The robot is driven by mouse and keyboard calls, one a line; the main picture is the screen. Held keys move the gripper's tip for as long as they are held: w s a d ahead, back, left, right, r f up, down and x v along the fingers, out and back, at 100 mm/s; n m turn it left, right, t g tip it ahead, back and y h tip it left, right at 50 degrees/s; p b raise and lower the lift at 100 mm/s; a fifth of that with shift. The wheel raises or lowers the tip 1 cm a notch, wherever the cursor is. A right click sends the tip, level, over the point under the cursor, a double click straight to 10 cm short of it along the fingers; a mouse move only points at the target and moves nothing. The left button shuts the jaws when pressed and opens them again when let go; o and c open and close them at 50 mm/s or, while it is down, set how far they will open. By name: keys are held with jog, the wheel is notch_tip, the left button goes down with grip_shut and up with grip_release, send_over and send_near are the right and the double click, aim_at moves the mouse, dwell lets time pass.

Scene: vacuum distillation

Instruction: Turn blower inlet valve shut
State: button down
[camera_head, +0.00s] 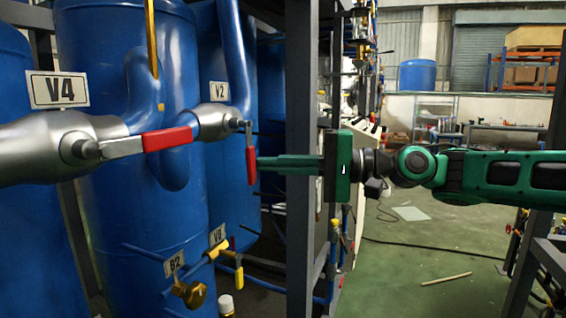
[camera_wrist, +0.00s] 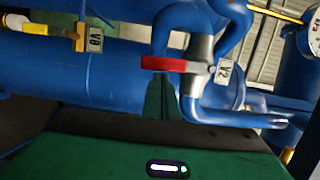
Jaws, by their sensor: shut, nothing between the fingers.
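The V2 valve (camera_head: 217,121) sits on a blue pipe and its red lever (camera_head: 251,165) hangs down. No label in view reads blower inlet. My gripper (camera_head: 258,161) is shut and empty, with its green fingers pointing left and their tips right beside the V2 lever. In the wrist view the V2 valve's red lever (camera_wrist: 163,64) lies across the picture just beyond the shut fingertips (camera_wrist: 160,80). I cannot tell whether they touch. The V4 valve (camera_head: 60,145) is nearer on the left, with its red lever (camera_head: 167,139) lying along its pipe.
Large blue tanks (camera_head: 130,220) stand behind the valves. A grey upright post (camera_head: 300,130) stands close by my gripper. Lower down are the small B2 valve (camera_head: 188,292) and the yellow-handled V8 valve (camera_head: 238,272). Open green floor (camera_head: 430,230) lies at the right.

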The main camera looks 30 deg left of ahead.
jog(key=shift+s+f+m, duration=0.1)
jog(key=shift+s+m, duration=0.2)
dwell(0.4)
jog(key=w+d, duration=0.8)
jog(key=shift+w+d, duration=0.15)
jog(key=shift+d, duration=0.05)
dwell(0.6)
